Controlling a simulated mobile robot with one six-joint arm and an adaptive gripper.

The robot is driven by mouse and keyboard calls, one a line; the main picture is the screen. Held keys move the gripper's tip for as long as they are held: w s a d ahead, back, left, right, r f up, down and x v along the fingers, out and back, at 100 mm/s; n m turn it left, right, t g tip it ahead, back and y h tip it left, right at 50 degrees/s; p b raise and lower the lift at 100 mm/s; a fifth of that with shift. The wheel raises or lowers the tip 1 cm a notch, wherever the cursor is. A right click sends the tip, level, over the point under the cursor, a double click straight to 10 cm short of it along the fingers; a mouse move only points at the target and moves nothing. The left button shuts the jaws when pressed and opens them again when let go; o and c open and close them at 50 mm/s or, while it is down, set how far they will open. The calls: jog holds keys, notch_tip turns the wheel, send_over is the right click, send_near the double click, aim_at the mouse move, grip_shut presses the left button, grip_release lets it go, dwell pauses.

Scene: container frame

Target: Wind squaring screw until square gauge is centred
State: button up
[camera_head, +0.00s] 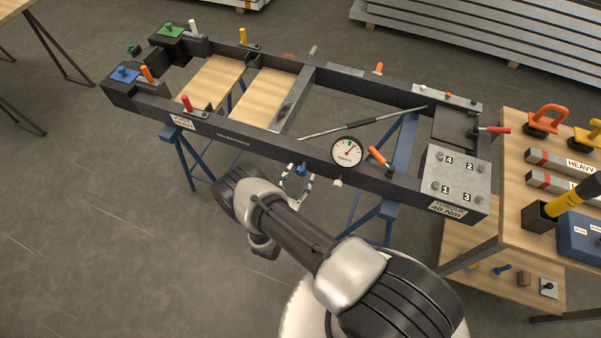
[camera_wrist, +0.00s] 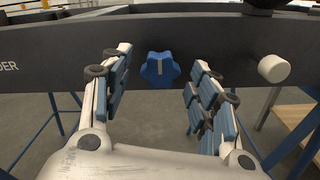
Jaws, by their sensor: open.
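The blue star-shaped knob (camera_wrist: 160,70), which looks like the squaring screw, sits on the near side of the dark frame (camera_wrist: 60,57). It also shows in the head view (camera_head: 301,170), low on the frame's near beam. My gripper (camera_wrist: 158,76) is open, with one blue-padded finger on each side of the knob. The fingers appear apart from the knob; how far it lies between them in depth is unclear. The round white gauge (camera_head: 347,152) stands at the near beam, right of the knob. Its needle points up and right, near a small green mark; the exact reading is too small to tell.
A pale round peg (camera_wrist: 273,68) sticks out of the beam right of the knob. An orange-handled lever (camera_head: 380,157) stands right of the gauge. A thin rod (camera_head: 345,127) crosses the frame's opening. Blue trestles (camera_head: 400,165) support the frame. A wooden bench (camera_head: 515,190) stands at the right.

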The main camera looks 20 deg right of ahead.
jog(key=shift+x, duration=1.15)
jog(key=shift+c, duration=0.5)
jog(key=c, duration=1)
jog(key=shift+o, duration=0.2)
